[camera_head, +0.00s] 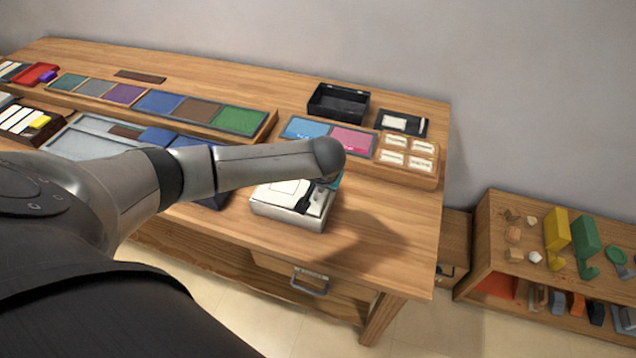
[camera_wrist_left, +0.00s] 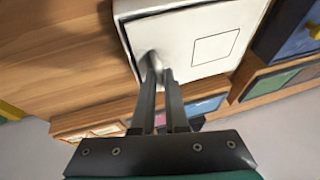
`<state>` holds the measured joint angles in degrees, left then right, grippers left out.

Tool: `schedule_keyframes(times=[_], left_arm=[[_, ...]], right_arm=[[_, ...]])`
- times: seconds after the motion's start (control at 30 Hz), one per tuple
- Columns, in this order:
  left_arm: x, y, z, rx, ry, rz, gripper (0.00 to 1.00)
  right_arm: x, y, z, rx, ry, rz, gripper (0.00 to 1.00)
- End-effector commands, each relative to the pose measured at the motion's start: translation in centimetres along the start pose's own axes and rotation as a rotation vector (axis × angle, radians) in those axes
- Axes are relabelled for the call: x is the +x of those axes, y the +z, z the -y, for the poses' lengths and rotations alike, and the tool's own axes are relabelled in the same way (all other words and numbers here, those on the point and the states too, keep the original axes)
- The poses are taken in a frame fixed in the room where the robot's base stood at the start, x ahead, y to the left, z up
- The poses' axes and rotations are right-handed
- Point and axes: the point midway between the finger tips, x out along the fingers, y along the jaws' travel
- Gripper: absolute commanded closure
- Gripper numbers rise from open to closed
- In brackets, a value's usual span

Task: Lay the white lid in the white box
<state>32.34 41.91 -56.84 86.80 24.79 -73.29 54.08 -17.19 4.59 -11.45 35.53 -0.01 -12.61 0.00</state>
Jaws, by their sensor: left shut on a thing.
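The white box (camera_head: 284,217) stands near the front edge of the wooden table in the head view. The white lid (camera_head: 283,188), a flat plate with a thin outlined rectangle, shows at the box's top, partly hidden by my arm. In the left wrist view the lid (camera_wrist_left: 190,22) fills the upper middle. My left gripper (camera_head: 318,202) is over the right part of the box. In the wrist view its fingers (camera_wrist_left: 160,74) are close together on a small knob at the lid's edge. I cannot tell whether the lid is fully seated. My right gripper is not in view.
A black open box (camera_head: 338,103) and a tray of coloured tiles (camera_head: 240,119) lie behind. A panel with label cards (camera_head: 408,152) is to the right. The table's front right corner is bare. A low shelf (camera_head: 480,270) with small objects stands at right.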

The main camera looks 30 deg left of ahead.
Motion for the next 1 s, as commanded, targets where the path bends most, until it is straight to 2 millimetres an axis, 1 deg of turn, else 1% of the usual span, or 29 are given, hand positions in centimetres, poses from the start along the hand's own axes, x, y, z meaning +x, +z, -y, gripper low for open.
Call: schedule_keyframes(times=[0.1, 0.43, 0.47, 0.77, 1.0], left_arm=[[0.00, 0.07, -0.08, 0.000, 0.001, 0.001, 1.00], [0.05, 0.05, -0.11, 0.000, 0.001, 0.000, 1.00], [0.05, 0.05, -0.11, 0.000, 0.001, 0.000, 0.88], [0.03, 0.02, -0.10, 0.000, 0.001, 0.000, 0.54], [0.02, 0.05, -0.09, 0.000, 0.001, 0.001, 0.54]], right_arm=[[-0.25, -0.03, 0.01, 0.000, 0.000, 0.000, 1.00], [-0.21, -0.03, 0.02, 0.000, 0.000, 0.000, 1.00], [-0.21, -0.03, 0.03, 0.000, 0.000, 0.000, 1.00], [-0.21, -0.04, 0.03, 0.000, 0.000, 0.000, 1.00], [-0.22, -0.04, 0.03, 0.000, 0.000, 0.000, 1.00]])
